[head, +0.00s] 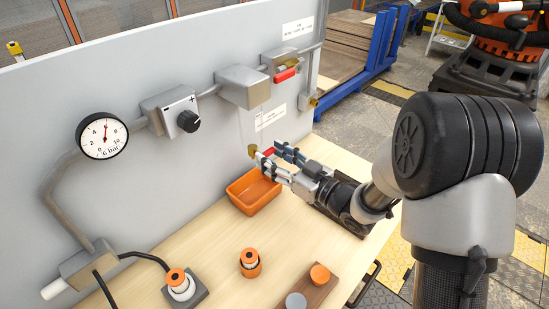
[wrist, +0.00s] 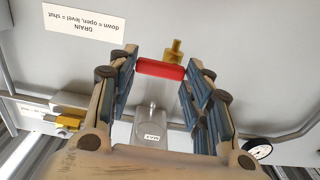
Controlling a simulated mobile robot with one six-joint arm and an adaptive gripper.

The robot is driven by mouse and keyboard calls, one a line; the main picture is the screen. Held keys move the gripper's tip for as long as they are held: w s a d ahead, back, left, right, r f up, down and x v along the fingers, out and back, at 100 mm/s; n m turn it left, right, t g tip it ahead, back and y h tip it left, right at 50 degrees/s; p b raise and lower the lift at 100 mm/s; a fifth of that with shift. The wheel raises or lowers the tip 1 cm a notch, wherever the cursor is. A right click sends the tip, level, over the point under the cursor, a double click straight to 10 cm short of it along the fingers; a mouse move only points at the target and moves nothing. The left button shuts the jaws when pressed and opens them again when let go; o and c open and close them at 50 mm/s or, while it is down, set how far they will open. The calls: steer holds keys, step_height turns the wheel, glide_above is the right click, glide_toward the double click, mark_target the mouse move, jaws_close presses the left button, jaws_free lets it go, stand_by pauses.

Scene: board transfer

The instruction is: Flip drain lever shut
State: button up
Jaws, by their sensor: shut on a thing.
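The drain lever (head: 267,153) has a red handle and sits by a brass fitting (head: 252,151) on the grey panel. My gripper (head: 268,155) reaches it from the right, above an orange bin. In the wrist view the red handle (wrist: 160,69) lies crosswise between the two fingertips, with the brass fitting (wrist: 175,50) just beyond it. My gripper (wrist: 161,72) is shut on the handle. The fingers partly hide it in the head view, and I cannot tell its exact angle. The drain label (wrist: 83,22) appears upside down in the wrist view.
An orange bin (head: 243,203) stands against the panel below my gripper. A second red handle (head: 285,75) is higher on the panel.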

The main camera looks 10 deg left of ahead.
stand_by(0.4)
steer(key=o, duration=1.1)
steer(key=shift+c, duration=0.2)
steer(key=v, duration=1.2)
